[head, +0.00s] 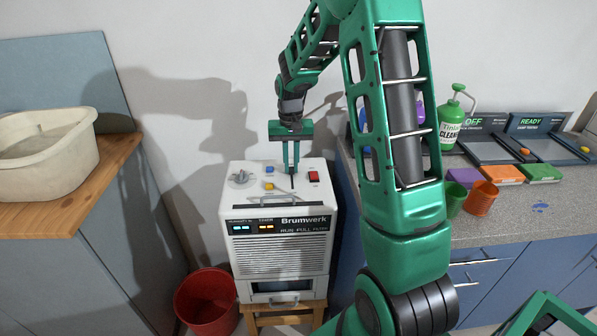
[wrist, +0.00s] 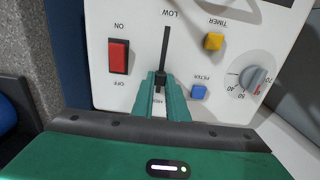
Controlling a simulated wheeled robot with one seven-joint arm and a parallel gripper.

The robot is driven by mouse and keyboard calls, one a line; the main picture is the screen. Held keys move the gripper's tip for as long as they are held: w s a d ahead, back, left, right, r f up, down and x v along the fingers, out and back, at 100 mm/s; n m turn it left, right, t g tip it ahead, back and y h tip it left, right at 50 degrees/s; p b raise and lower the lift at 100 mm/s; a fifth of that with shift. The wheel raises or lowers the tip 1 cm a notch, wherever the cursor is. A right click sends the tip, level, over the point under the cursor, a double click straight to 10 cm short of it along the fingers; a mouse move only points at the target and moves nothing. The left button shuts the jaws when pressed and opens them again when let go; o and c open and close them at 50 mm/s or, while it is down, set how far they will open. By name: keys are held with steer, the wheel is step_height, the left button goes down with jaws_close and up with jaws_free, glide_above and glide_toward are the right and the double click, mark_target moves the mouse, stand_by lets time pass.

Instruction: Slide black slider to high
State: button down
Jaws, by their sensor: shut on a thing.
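The black slider (wrist: 160,77) sits in a dark straight slot (wrist: 166,45) on the white top of the Brumwerk machine (head: 281,250). In the wrist view the LOW label is at the far end of the slot. The slider is at the opposite, near end, beside a partly hidden label between my fingers. My gripper (wrist: 160,80) is shut on the slider, with a green finger on each side. In the head view my gripper (head: 291,171) reaches down onto the machine's top; the slider is hard to make out there.
Around the slot are a red ON/OFF switch (wrist: 119,56), a yellow TIMER button (wrist: 213,41), a blue FILTER button (wrist: 198,92) and a grey dial (wrist: 253,79). A red bucket (head: 207,300) stands on the floor. A counter (head: 520,216) with cups is at right.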

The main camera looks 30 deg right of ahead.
steer(key=shift+w+d+r, duration=0.1)
steer(key=shift+w+d, duration=0.15)
steer(key=shift+w, duration=0.4)
steer(key=shift+w+d, duration=0.2)
steer(key=shift+w, duration=0.4)
steer(key=c, duration=1.7)
jaws_free()
steer(key=shift+d, duration=0.1)
steer(key=shift+r, duration=0.2)
step_height(320, 180, up, 10)
steer(key=shift+r, duration=0.1)
